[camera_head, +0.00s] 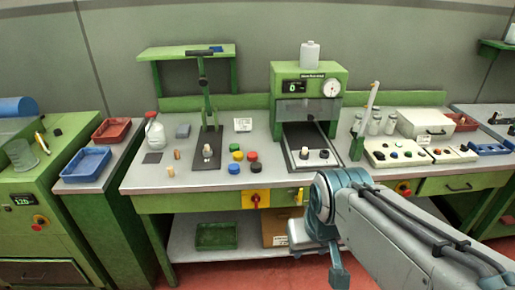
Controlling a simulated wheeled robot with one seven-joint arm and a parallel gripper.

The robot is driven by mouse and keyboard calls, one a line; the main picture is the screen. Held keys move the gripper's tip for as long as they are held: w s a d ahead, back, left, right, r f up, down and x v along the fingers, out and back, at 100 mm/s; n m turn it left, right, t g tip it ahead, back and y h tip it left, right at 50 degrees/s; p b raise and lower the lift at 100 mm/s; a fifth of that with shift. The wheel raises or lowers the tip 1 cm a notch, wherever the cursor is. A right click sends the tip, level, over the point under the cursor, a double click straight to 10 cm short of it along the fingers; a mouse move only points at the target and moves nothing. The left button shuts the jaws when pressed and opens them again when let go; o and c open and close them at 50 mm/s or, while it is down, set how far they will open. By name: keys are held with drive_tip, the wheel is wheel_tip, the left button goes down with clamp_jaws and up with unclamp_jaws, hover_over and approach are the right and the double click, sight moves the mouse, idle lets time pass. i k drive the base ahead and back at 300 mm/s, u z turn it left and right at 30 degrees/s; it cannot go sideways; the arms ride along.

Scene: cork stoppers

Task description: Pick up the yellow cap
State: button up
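The yellow cap (238,156) stands on the grey workbench (160,181), left of the middle of the view. It is in a small cluster with a green cap (234,147), two red caps (253,168) and a blue cap (234,169). A red one is close on its right. My gripper (322,258) is in front of the bench at the lower right, apart from the yellow cap and to the right of it. Its fingers are too unclear to tell whether they are open or shut.
A green lever press (208,95) stands behind left of the caps. A green gauge machine (308,85) stands behind right. Small cork-coloured stoppers (170,171) stand to the left. A yellow panel with a red knob (255,199) is on the bench front. Bare bench lies in front of the caps.

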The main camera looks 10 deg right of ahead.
sight(237, 156)
drive_tip(key=i, duration=1.65)
